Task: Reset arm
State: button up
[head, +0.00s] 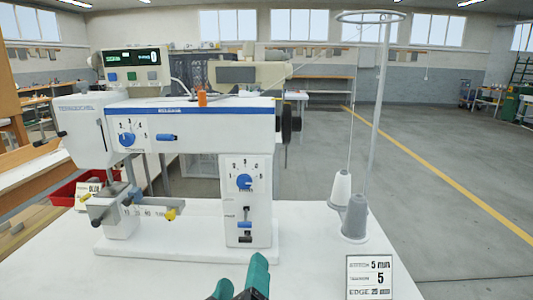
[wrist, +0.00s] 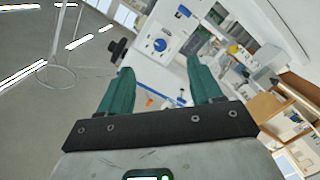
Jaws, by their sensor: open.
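My gripper (head: 238,286) shows at the bottom middle of the head view, with two green fingers in front of the machine. In the wrist view my gripper (wrist: 160,90) has its two green fingers apart, with nothing between them. The white sewing-type machine (head: 190,112) stands on the white table (head: 310,270). It has a blue stripe, a left dial (head: 128,139), a right dial (head: 244,182) and an orange part on top. My fingers are apart from the machine as far as I can see.
Two thread cones (head: 354,217) stand on a thread stand (head: 377,100) at the right of the table. A printed card (head: 369,277) showing "5 mm" and "5" lies at the front right. A red bin (head: 72,190) is at the left. Open floor lies to the right.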

jog(key=s+d+f+m+g+h+p, duration=0.1)
jog(key=s+d+f+m+g+p, duration=0.2)
jog(key=d+f, duration=0.6)
jog(key=s+d+f+m+g+h+p, duration=0.1)
jog(key=d+f+g+p, duration=0.1)
jog(key=d+f+g, duration=0.55)
jog(key=s+d+f+m+g+y+p, duration=0.1)
jog(key=s+d+f+m+g+p, duration=0.1)
jog(key=s+d+f, duration=0.2)
jog(key=s+d+f+m+g+y+p, duration=0.2)
jog(key=s+d+f, duration=0.3)
jog(key=s+d, duration=0.5)
jog(key=s+g+p, duration=0.1)
jog(key=s, duration=0.6)
jog(key=shift+d+f+m, duration=0.2)
jog(key=shift+d+m, duration=0.05)
jog(key=shift+m, duration=0.05)
jog(key=shift+o, duration=0.2)
jog(key=shift+g, duration=0.25)
